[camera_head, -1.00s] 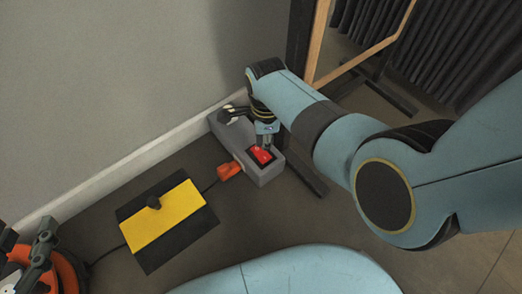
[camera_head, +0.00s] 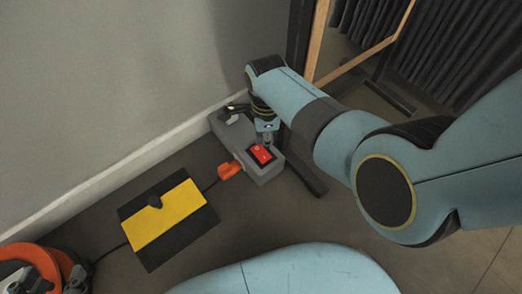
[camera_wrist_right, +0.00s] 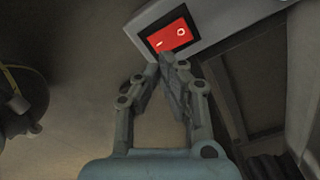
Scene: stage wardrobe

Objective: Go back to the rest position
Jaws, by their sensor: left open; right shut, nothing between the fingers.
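My right gripper (camera_head: 267,138) is at the grey box (camera_head: 265,174) by the wall, just beside its red rocker switch (camera_head: 261,154). In the right wrist view, the fingertips (camera_wrist_right: 174,62) are together and empty, close to the lower edge of the red switch (camera_wrist_right: 170,36). I cannot tell whether they touch it.
A yellow and black pedal-like block (camera_head: 166,216) lies on the floor, with a black cable towards the reel. An orange plug (camera_head: 229,170) is at the box's near side. A wooden frame (camera_head: 362,52) and dark hanging cloth (camera_head: 440,40) stand at the back right.

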